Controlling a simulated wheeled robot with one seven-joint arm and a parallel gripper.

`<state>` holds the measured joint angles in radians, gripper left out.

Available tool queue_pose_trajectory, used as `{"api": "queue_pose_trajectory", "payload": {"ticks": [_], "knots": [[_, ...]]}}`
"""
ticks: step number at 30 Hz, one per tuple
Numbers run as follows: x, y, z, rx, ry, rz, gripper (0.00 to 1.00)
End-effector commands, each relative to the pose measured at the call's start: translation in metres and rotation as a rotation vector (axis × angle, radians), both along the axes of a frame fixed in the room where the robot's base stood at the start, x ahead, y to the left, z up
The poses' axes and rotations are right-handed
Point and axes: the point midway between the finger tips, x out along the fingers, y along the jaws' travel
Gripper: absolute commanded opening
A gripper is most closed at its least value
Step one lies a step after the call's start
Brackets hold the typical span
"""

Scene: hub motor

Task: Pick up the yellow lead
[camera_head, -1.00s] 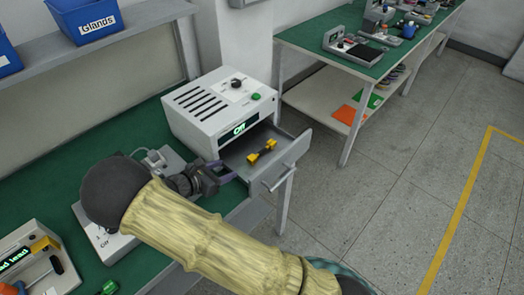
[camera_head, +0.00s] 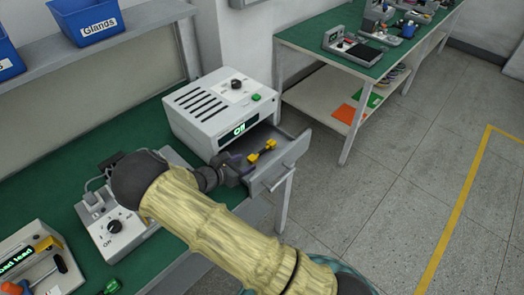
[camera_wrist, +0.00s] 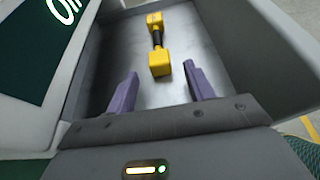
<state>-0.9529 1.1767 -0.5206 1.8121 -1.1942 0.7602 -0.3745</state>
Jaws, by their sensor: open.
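The yellow lead (camera_head: 262,151), two yellow ends joined by a dark middle, lies in the open drawer (camera_head: 298,150) of the white box. In the wrist view the yellow lead (camera_wrist: 157,46) lies on the grey drawer floor, beyond my fingertips and roughly between their lines. My gripper (camera_wrist: 160,78) is open and empty, its two purple fingers apart and pointing into the drawer. In the head view my gripper (camera_head: 241,161) is at the drawer's near left side, close to the lead; the fingers are partly hidden there.
The white box (camera_head: 218,110) has a lit display reading "Off" above the drawer. The drawer walls rise around the lead. A control box with a knob (camera_head: 116,228) and a display unit (camera_head: 40,262) stand on the green bench. Blue bins (camera_head: 88,18) sit on the shelf.

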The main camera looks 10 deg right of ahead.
Motion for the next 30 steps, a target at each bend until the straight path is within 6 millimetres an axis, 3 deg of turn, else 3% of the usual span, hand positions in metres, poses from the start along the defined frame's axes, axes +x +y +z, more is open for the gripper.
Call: {"api": "queue_pose_trajectory", "payload": {"ticks": [6,22,30], "knots": [[0.013,-0.019,-0.010,0.001,0.001,0.000,0.53],[0.014,-0.020,-0.010,0.001,0.000,-0.002,0.53],[0.014,-0.020,-0.010,0.001,0.000,-0.001,0.04]]}}
